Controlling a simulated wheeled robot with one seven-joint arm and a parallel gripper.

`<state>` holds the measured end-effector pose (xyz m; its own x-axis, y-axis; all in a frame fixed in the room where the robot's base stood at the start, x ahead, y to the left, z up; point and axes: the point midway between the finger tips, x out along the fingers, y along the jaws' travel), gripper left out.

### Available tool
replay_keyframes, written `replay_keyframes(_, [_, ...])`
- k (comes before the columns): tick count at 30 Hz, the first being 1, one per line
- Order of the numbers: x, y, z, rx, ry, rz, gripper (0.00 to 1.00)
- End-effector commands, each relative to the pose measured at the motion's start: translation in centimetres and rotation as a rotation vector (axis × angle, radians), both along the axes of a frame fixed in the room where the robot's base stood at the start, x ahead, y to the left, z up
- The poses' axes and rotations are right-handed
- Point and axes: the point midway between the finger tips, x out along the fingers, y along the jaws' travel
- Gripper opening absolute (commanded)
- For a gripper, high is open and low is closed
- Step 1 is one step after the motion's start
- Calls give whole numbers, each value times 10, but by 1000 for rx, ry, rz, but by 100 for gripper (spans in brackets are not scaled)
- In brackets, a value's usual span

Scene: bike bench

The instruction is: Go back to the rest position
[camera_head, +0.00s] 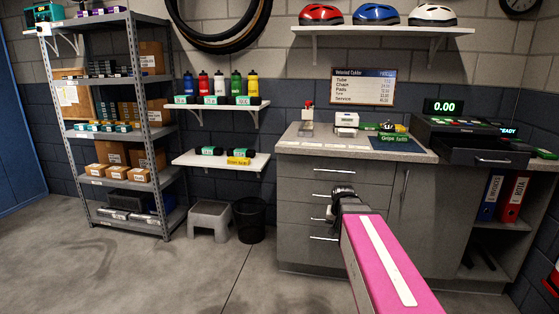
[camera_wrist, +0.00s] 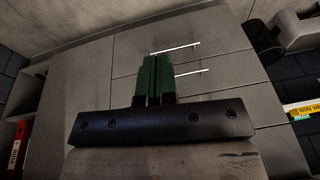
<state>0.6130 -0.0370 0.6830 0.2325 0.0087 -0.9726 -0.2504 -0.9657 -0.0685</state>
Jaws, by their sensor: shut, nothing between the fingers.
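In the wrist view my gripper (camera_wrist: 154,78) shows two dark green fingers close together, shut and empty. Behind them is the grey counter cabinet, with its drawer handles near the fingertips in the picture; I cannot tell the exact gap. In the head view my pink arm reaches up from the bottom right, and its dark end (camera_head: 343,193) is in front of the drawers, below the counter top. The fingers cannot be made out clearly there.
The grey cabinet (camera_head: 312,215) carries small goods and a cash drawer (camera_head: 480,152). A step stool (camera_head: 209,219) and a black bin (camera_head: 249,220) stand left of it. A metal shelf rack (camera_head: 164,187) holds boxes. The floor (camera_head: 150,275) in front is clear.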

Motion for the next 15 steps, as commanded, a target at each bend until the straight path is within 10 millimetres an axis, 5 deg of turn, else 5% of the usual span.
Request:
replay_keyframes(6, [-73,22,-63,-24,119,131,0])
replay_keyframes(15, [-131,35,-107,-39,217,248,0])
